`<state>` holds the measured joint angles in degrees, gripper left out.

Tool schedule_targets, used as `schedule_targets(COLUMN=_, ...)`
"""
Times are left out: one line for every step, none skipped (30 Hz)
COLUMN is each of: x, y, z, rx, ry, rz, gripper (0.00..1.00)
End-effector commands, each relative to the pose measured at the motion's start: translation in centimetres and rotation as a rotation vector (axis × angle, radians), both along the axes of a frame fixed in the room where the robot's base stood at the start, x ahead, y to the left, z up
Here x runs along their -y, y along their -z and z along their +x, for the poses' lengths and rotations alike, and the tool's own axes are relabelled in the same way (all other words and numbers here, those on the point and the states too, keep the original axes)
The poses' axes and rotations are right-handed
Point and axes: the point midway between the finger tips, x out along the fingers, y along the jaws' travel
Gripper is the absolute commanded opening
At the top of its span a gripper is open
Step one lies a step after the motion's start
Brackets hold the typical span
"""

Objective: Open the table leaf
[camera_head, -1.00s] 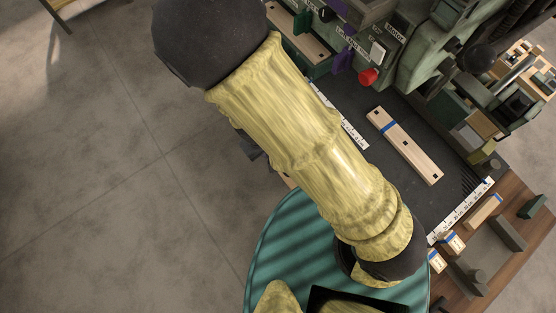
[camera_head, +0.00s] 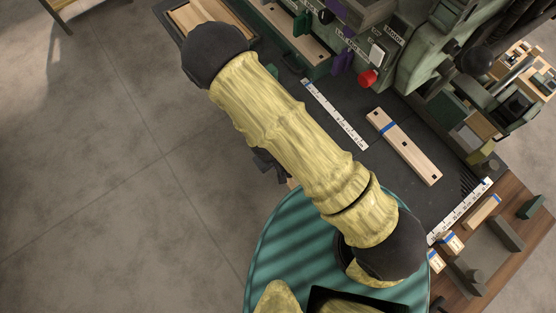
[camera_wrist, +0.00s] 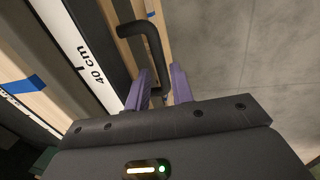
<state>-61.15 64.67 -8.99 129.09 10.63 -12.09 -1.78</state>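A black bent handle (camera_wrist: 151,36) is fixed along a wooden edge (camera_wrist: 126,50) in the wrist view; I cannot tell whether this edge is the table leaf. My gripper (camera_wrist: 161,85) has two purple fingers, apart, with the near part of the handle reaching into the gap between them. I cannot tell whether either finger touches it. In the head view my yellow arm covers most of this area, and only a dark part of my gripper (camera_head: 268,166) shows at the table's left side.
The dark tabletop (camera_head: 375,100) carries a wooden bar with blue tape (camera_head: 405,146) and a ruler (camera_head: 335,114). A green machine with a red button (camera_head: 367,77) stands behind. A wooden side surface with small blocks (camera_head: 487,232) lies right. Bare floor (camera_head: 90,190) is free on the left.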

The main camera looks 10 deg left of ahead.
Motion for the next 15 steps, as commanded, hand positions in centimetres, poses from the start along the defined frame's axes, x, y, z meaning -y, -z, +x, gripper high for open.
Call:
schedule_targets(x=0.1, y=0.6, z=0.1, rx=-0.001, ry=0.001, rz=-0.001, gripper=0.23)
schedule_targets(x=0.1, y=0.9, z=0.1, rx=-0.001, ry=0.001, rz=-0.001, gripper=0.23)
schedule_targets(x=0.2, y=1.2, z=0.2, rx=-0.001, ry=0.0, rz=-0.001, gripper=0.23)
schedule_targets(x=0.2, y=1.4, z=0.2, rx=-0.001, ry=0.001, rz=-0.001, gripper=0.23)
schedule_targets(x=0.2, y=1.6, z=0.2, rx=0.0, ry=0.0, rz=0.0, gripper=0.23)
schedule_targets(x=0.3, y=1.8, z=0.2, rx=0.0, ry=0.0, rz=0.0, gripper=0.23)
schedule_targets(x=0.3, y=1.9, z=0.2, rx=-0.001, ry=0.0, rz=-0.001, gripper=0.23)
schedule_targets(x=0.3, y=1.9, z=0.2, rx=0.0, ry=0.0, rz=0.0, gripper=0.23)
schedule_targets(x=0.3, y=2.0, z=0.2, rx=0.0, ry=0.0, rz=0.0, gripper=0.23)
schedule_targets(x=0.3, y=2.0, z=0.3, rx=0.0, ry=0.0, rz=0.0, gripper=0.23)
schedule_targets(x=0.3, y=2.0, z=0.3, rx=0.0, ry=0.0, rz=0.0, gripper=0.23)
schedule_targets(x=0.3, y=2.0, z=0.3, rx=0.0, ry=0.0, rz=0.0, gripper=0.23)
schedule_targets(x=0.3, y=2.0, z=0.3, rx=0.0, ry=0.0, rz=0.0, gripper=0.23)
schedule_targets(x=0.3, y=2.0, z=0.3, rx=0.0, ry=0.0, rz=0.0, gripper=0.23)
schedule_targets(x=0.2, y=2.0, z=0.3, rx=0.0, ry=0.0, rz=0.0, gripper=0.23)
